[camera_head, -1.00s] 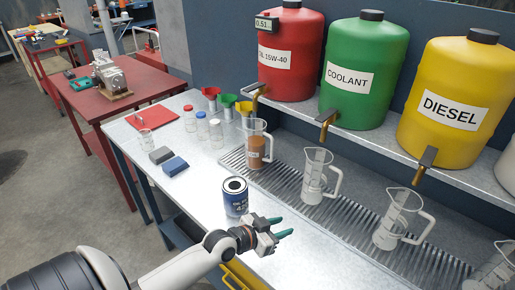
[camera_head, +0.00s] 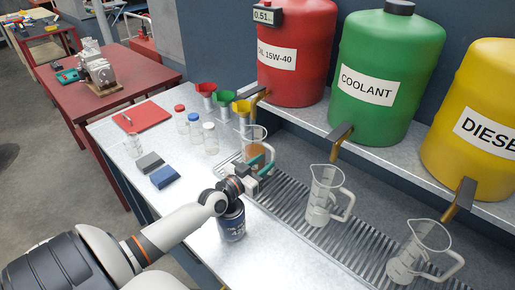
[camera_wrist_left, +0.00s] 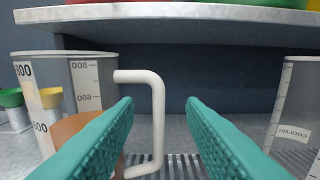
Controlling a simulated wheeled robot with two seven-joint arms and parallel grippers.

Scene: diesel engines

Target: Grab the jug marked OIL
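The clear jug with brown liquid (camera_head: 257,133) stands on the slatted drain grate under the red tank's tap. Its OIL label cannot be read now, and my gripper partly covers the jug. In the left wrist view the same jug (camera_wrist_left: 85,85) fills the left side, with brown liquid low inside. Its white handle (camera_wrist_left: 157,120) points right and appears between my finger pads. My left gripper (camera_head: 258,172) is open beside the jug; its teal pads (camera_wrist_left: 160,108) stand apart, with no visible grip on the handle. My right gripper is not in view.
A second clear jug (camera_head: 322,195) labelled coolant stands to the right on the grate, and a third (camera_head: 415,255) beyond it. The tank shelf (camera_wrist_left: 200,14) hangs above. Coloured funnels (camera_head: 224,98) stand to the left.

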